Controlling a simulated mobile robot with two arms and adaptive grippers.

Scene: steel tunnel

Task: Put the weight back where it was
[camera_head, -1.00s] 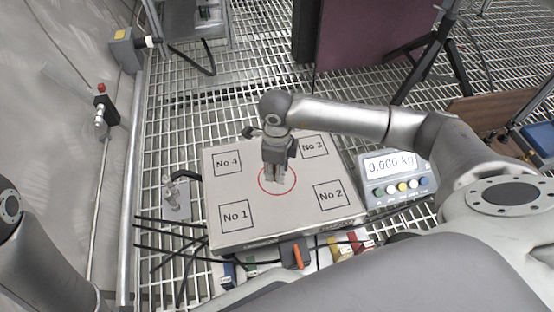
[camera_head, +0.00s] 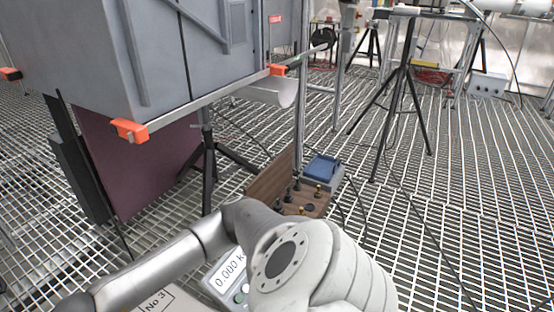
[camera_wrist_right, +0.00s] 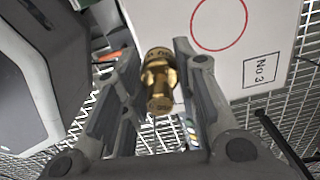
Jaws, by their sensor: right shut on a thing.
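My right gripper (camera_wrist_right: 156,60) is shut on a brass weight (camera_wrist_right: 158,82) in the right wrist view. The weight sits between the two fingers, above and beside the white scale plate (camera_wrist_right: 285,22), near its red circle and No 3 square. In the head view the right gripper is out of frame and only my right arm shows. A wooden weight holder (camera_head: 308,203) stands on the grating floor beyond that arm, with several dark and brass weights in it. A dark round spot on it may be an empty place. My left gripper is not in view.
The scale display (camera_head: 228,272) reads 0.000, partly hidden by my arm. A blue-topped box (camera_head: 323,168) stands right behind the holder. A black tripod (camera_head: 402,95) and a grey cabinet with orange corners (camera_head: 190,55) stand beyond. The grating right of the holder is mostly open.

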